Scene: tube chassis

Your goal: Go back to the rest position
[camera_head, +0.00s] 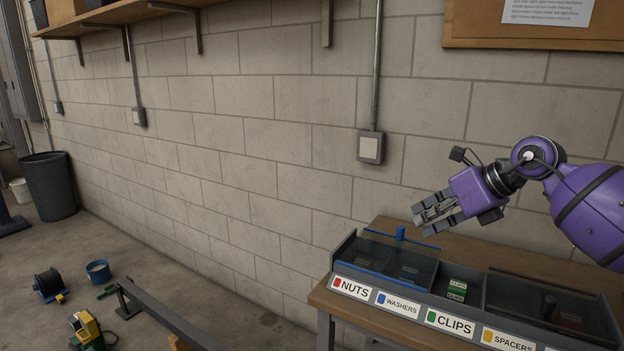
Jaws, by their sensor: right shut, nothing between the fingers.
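My right gripper (435,212), on a purple arm from the right, is shut and empty. It hangs in the air above the left part of a dark parts organizer (343,247) on a wooden table. The organizer's front carries labels for nuts (351,288), washers (397,304), clips (449,323) and spacers (507,341). My left gripper is not in view.
The wooden table (395,335) stands against a block wall with a grey switch box (371,147). A shelf (130,12) and a board (540,37) hang above. On the floor at left are a black bin (50,187), a cable reel (49,285), a blue bucket (97,271) and a yellow tool (86,328).

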